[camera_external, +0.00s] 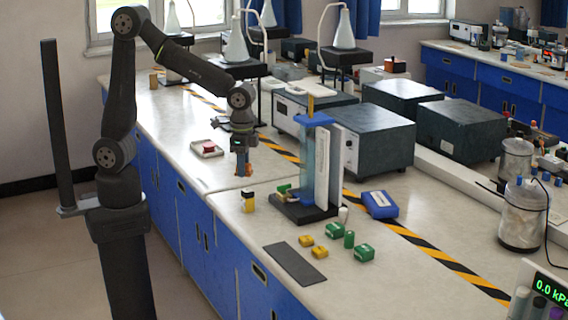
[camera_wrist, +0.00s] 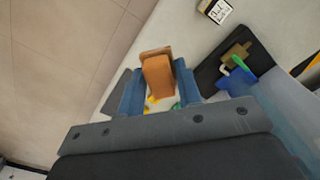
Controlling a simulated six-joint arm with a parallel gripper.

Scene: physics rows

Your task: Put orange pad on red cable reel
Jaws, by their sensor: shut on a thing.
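My gripper (camera_external: 242,160) is shut on the orange pad (camera_wrist: 157,76) and holds it above the bench, left of the blue-and-black stand. In the wrist view the pad sits between the two blue fingers, its far end sticking out past them. In the external view the pad's orange lower part (camera_external: 243,171) shows below the fingers. A small red thing (camera_external: 208,146) on a white square base lies on the bench to the left of my gripper. It looks like the red cable reel, but is too small to be sure, and I do not see it in the wrist view.
A stand (camera_external: 303,207) with a blue column is right of my gripper. A yellow-and-black block (camera_external: 248,203), several yellow and green blocks, a dark mat (camera_external: 295,264) and a blue box (camera_external: 380,204) lie nearer the front. Grey instruments line the back.

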